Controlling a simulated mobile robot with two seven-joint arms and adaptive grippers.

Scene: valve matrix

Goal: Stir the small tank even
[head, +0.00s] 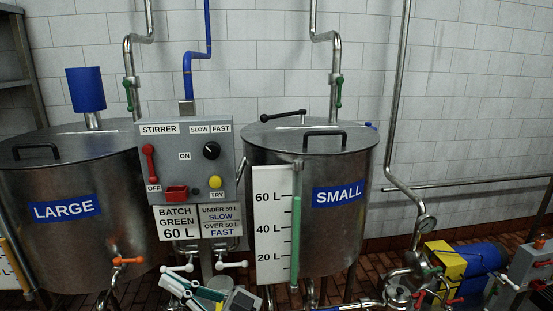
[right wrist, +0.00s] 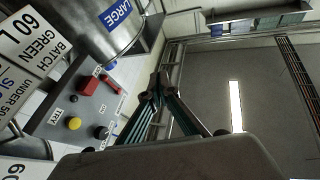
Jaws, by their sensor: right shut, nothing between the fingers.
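The small tank (head: 350,230) stands right of centre in the head view, its lid (head: 310,137) shut. Its sight gauge (head: 296,240) shows green up to about the 60 L mark. The grey stirrer panel (head: 170,130) stands to its left. The panel has a red lever (head: 149,163) above the OFF label, a black knob (head: 211,150) under SLOW and FAST, and a yellow TRY button (head: 215,182). The knob's exact setting is too small to tell. My right gripper (head: 176,282) is low, below the panel, shut and empty; its fingertips meet in the right wrist view (right wrist: 158,86).
Signs (head: 178,222) read BATCH GREEN 60 L, UNDER 50 L SLOW, OVER 50 L FAST. The large tank (head: 70,245) stands at left. Pipes with valve handles (head: 128,262) run below the panel. A blue pump (head: 485,257) and pipework stand at right.

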